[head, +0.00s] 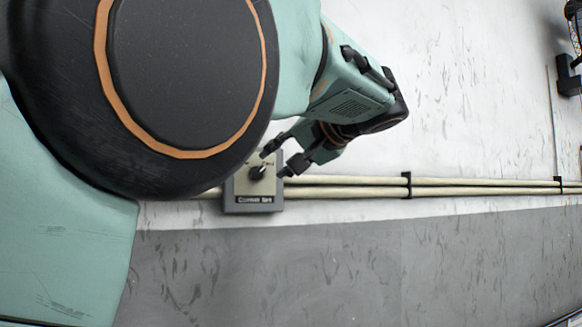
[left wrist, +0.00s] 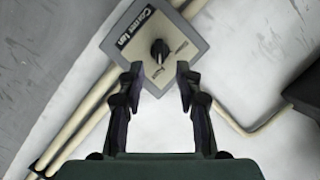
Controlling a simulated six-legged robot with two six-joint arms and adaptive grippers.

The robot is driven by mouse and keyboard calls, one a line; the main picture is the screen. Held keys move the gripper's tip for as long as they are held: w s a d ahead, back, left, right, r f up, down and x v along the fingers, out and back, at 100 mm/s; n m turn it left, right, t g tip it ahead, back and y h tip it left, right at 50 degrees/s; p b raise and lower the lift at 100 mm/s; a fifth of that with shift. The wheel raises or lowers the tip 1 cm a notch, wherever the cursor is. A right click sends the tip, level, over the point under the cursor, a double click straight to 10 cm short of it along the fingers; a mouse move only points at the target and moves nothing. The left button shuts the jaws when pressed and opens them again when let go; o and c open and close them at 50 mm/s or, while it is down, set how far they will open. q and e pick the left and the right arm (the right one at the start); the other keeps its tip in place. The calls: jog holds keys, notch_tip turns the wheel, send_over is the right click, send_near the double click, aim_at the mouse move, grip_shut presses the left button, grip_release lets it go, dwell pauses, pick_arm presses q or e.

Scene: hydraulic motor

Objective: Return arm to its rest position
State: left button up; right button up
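My left arm comes in from the left and fills much of the head view. My left gripper (head: 275,157) is in front of a wall-mounted control box (head: 241,186) with a black knob (head: 257,173). In the left wrist view, the two fingers of my left gripper (left wrist: 158,80) are spread apart with nothing between them. The black knob (left wrist: 160,50) shows just beyond the fingertips, and the box (left wrist: 188,32) is tilted in that view. I cannot tell the exact gap to the knob. My right gripper is not in view.
Pale pipes (head: 350,187) run along the wall to the right of the box, held by black clamps (head: 407,184). A dark fixture (head: 568,75) is at the upper right. The wall is white above and grey below. The area right of my gripper looks clear.

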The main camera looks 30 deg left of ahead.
pick_arm(q)
jog(key=shift+s+d+r, duration=0.2)
jog(key=shift+s+d, duration=0.1)
jog(key=shift+d, duration=0.3)
